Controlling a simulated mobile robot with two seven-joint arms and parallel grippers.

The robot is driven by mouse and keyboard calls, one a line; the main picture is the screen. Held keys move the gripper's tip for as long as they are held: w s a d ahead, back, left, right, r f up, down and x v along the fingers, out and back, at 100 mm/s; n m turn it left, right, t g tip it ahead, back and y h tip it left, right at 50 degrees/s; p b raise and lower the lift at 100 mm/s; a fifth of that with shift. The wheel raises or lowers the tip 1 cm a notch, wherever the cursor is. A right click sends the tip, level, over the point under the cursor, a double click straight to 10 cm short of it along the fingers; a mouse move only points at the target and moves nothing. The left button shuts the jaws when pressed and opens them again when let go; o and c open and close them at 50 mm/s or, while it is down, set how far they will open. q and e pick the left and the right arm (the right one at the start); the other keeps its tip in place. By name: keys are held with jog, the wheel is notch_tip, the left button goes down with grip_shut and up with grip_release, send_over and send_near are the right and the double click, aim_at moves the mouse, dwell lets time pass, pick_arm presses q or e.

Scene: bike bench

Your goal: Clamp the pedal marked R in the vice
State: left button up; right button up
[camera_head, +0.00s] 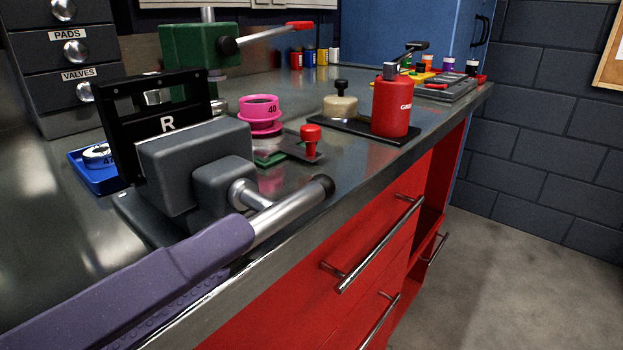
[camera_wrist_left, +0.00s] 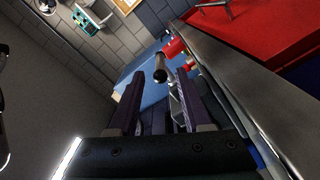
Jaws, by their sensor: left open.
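A black pedal (camera_head: 168,124) with a white R stands upright behind the grey front jaw of the vice (camera_head: 195,165). Its lower part is hidden by that jaw, so I cannot tell whether it is gripped. The vice's silver handle (camera_head: 290,212) sticks out over the bench's front edge, with a dark end knob. My left gripper (camera_head: 243,245) has purple fingers and is open at the near end of the handle. In the left wrist view the handle's dark knob (camera_wrist_left: 160,74) shows between the open fingers (camera_wrist_left: 156,90). My right gripper is not in view.
A green press (camera_head: 195,50) stands at the back. Red drawers with bar handles (camera_head: 378,245) lie below the edge.

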aim_at(324, 185)
pick_arm(q)
jog(key=p+x, duration=0.1)
jog(key=x, duration=0.5)
jog(key=shift+w+r+p, duration=0.15)
jog(key=shift+p, duration=0.25)
jog(key=shift+w+d, duration=0.45)
jog(key=shift+w, duration=0.05)
jog(key=c, duration=0.8)
grip_shut()
